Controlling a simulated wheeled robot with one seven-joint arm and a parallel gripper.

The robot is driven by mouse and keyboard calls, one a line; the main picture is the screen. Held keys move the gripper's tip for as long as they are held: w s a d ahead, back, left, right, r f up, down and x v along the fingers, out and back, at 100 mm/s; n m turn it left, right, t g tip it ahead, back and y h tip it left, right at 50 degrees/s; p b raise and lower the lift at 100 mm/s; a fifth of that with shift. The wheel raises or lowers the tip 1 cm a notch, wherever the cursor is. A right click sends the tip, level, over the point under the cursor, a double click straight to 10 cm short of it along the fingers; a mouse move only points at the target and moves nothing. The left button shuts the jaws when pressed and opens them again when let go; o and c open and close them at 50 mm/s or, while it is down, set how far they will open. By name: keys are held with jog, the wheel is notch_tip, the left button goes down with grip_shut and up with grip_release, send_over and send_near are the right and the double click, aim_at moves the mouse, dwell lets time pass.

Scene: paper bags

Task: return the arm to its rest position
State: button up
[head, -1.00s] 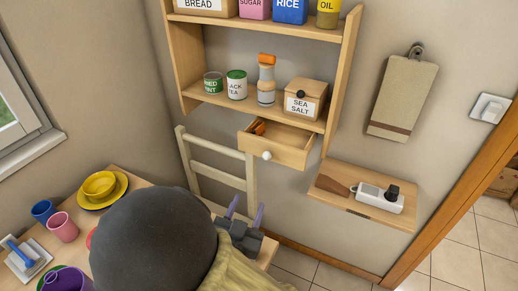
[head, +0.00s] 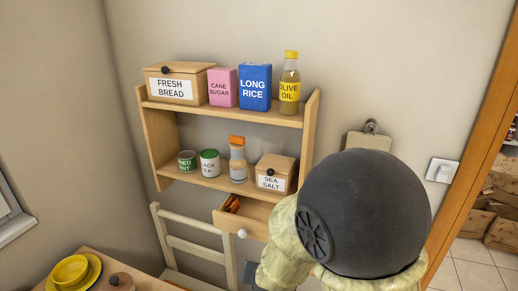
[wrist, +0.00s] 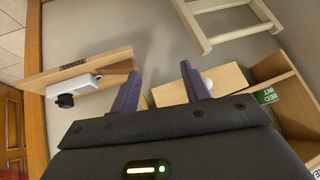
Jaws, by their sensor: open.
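My gripper (wrist: 163,92) shows in the wrist view with its two purple fingers spread apart and nothing between them. Beyond the fingers are the small wooden drawer (wrist: 228,80) with its white knob and bare wall. In the head view, my large dark round arm joint and yellowish sleeve fill the lower right. They hide most of the gripper and the small wall shelf. The pulled-out drawer (head: 243,215) hangs under the wall rack, with something orange inside.
The wooden rack (head: 222,112) holds a bread box (head: 178,84), cartons, an oil bottle (head: 289,83), cans and a salt box (head: 274,175). A pale chair (head: 195,247) stands below. The small shelf (wrist: 84,68) bears a white power strip (wrist: 75,86). A table with yellow dishes (head: 72,271) is lower left.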

jog(key=s+d+r+n+g+p, duration=0.1)
jog(key=s+d+r+g+p, duration=0.1)
jog(key=d, duration=0.5)
jog(key=s+d+r+n+g+p, duration=0.1)
jog(key=s+d+r+g+p, duration=0.1)
jog(key=s+d+r, duration=0.3)
jog(key=shift+s+d+g+h, duration=0.4)
jog(key=shift+s+d+g, duration=0.3)
jog(key=shift+s+d, duration=0.3)
jog(key=shift+w, duration=0.15)
jog(key=shift+c, duration=1.1)
